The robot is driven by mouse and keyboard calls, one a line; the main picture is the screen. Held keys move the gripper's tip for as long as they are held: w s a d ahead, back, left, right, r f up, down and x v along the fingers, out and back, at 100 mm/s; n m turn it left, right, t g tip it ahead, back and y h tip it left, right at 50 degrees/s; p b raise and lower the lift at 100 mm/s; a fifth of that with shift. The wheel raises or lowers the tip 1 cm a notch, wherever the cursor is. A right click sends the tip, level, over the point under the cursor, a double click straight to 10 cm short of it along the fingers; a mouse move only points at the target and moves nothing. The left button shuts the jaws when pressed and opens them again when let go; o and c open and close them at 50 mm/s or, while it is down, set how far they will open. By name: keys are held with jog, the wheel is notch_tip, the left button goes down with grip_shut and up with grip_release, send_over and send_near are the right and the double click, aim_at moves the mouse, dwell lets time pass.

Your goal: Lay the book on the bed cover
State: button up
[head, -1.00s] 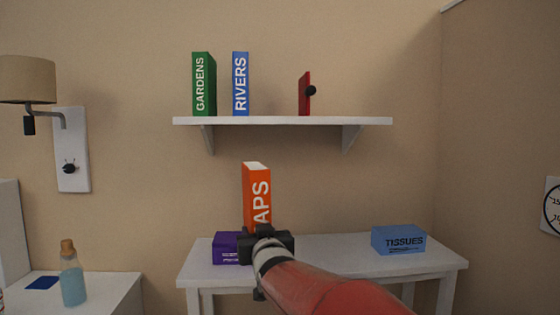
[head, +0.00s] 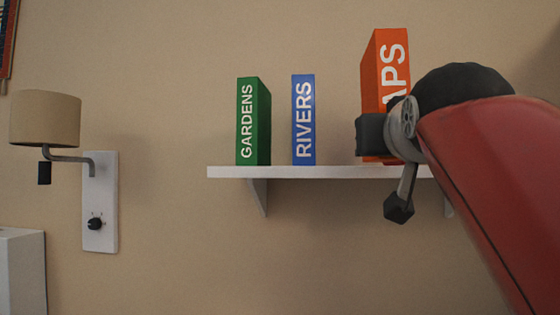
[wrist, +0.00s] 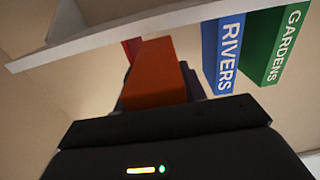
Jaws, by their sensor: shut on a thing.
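My gripper (head: 380,137) is shut on the orange book (head: 384,65), whose spine reads "APS" with its first letter covered. It holds the book upright at shelf height, at the right of the head view. In the wrist view the orange book (wrist: 152,75) stands out beyond the dark gripper body (wrist: 165,130). My gripper and arm hide the book's lower part, and I cannot tell whether it touches the shelf. No bed cover is in view.
The white wall shelf (head: 310,172) bears the green GARDENS book (head: 252,120) and the blue RIVERS book (head: 303,120), left of the held book. A red piece (wrist: 131,48) shows behind it. A wall lamp (head: 45,120) and a pale panel (head: 22,272) are at left.

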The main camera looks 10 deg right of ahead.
jog(key=p+x, duration=0.3)
jog(key=x, duration=1.3)
jog(key=shift+w+f, duration=0.1)
jog(key=shift+w, duration=0.1)
jog(key=shift+s, duration=0.1)
jog(key=shift+f, duration=0.1)
jog(key=shift+f, duration=0.15)
jog(key=o, duration=1.3)
jog(key=shift+c, duration=0.2)
